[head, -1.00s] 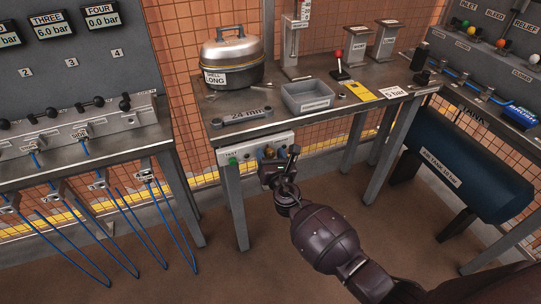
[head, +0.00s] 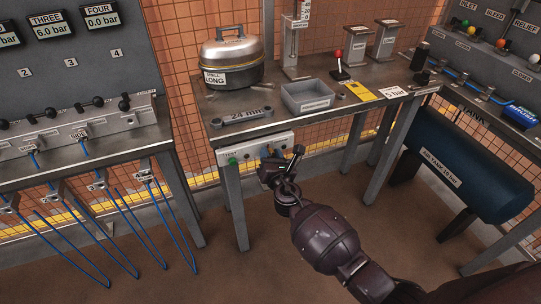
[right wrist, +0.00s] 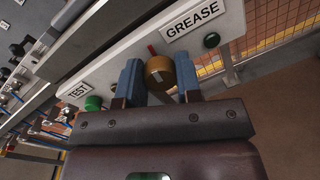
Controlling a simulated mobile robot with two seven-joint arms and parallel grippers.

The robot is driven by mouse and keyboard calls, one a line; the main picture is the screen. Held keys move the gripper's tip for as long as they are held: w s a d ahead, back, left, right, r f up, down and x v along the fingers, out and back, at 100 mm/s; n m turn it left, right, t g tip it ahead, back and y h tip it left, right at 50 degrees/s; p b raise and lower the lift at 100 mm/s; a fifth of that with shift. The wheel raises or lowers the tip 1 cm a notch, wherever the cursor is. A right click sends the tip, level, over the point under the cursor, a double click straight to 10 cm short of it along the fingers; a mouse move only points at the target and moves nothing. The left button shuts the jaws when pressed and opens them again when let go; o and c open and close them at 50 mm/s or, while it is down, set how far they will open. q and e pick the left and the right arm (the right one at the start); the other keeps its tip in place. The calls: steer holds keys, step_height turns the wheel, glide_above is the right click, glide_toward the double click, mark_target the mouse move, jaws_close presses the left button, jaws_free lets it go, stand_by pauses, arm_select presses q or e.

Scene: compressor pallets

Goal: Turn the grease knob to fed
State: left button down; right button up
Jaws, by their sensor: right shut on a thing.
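The grease knob (right wrist: 160,72) is a round brass-coloured knob with a pale mark on its face, on a light panel (right wrist: 115,60) beside a "GREASE" label (right wrist: 192,21). My right gripper (right wrist: 158,78) has its two blue fingers on either side of the knob, shut on it. In the head view my right gripper (head: 272,164) is at the panel under the bench front and hides the knob. A small red mark (right wrist: 152,50) shows on the panel close to the knob. I cannot read a "fed" marking. My left gripper is not in view.
A green button (right wrist: 93,103) by a "TEST" label (right wrist: 77,92) and a dark green round piece (right wrist: 212,40) flank the knob. Above is the bench (head: 265,122) with a grey bin (head: 308,97) and a lidded pot (head: 233,58). A blue tank (head: 475,170) lies at right.

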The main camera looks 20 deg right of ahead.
steer(key=m, duration=0.6)
steer(key=m+g+y, duration=0.1)
steer(key=m, duration=0.5)
steer(key=shift+d+m, duration=0.1)
steer(key=shift+m, duration=0.2)
steer(key=m+y+p, duration=0.1)
steer(key=m, duration=0.3)
steer(key=m+p, duration=0.1)
steer(key=m, duration=0.3)
steer(key=shift+y, duration=0.3)
steer(key=m, duration=0.3)
steer(key=shift+f+m, duration=0.1)
steer(key=shift+m, duration=0.2)
steer(key=m, duration=0.3)
steer(key=shift+f+t+y+p, duration=0.1)
steer(key=shift+t+y+p, duration=0.2)
steer(key=shift+y+p, duration=0.1)
steer(key=m, duration=0.4)
steer(key=shift+m, duration=0.3)
